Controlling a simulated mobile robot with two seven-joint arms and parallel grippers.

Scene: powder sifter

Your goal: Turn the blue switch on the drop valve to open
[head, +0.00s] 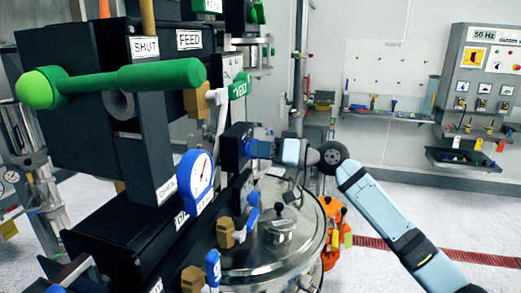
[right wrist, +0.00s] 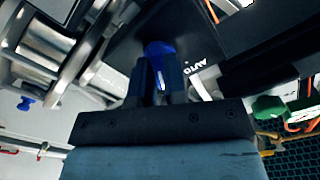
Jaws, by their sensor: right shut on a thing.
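The blue switch (right wrist: 160,50) shows in the right wrist view between my gripper's two dark fingers, beside a black surface lettered AUTO. In the head view the switch (head: 248,147) is a small blue piece on the right face of a black box (head: 233,147). My right gripper (head: 258,149) reaches it from the right and is shut on it; the fingers also show in the right wrist view (right wrist: 159,75). The fingers hide part of the switch, and I cannot read its position. My left gripper is not in view.
A large green lever (head: 135,78) and black housings labelled SHUT and FEED fill the left. A blue gauge (head: 196,182) stands left of the gripper. A steel vessel lid (head: 275,250) lies below. A control panel (head: 487,85) stands at the back right. Floor at the right is fairly clear.

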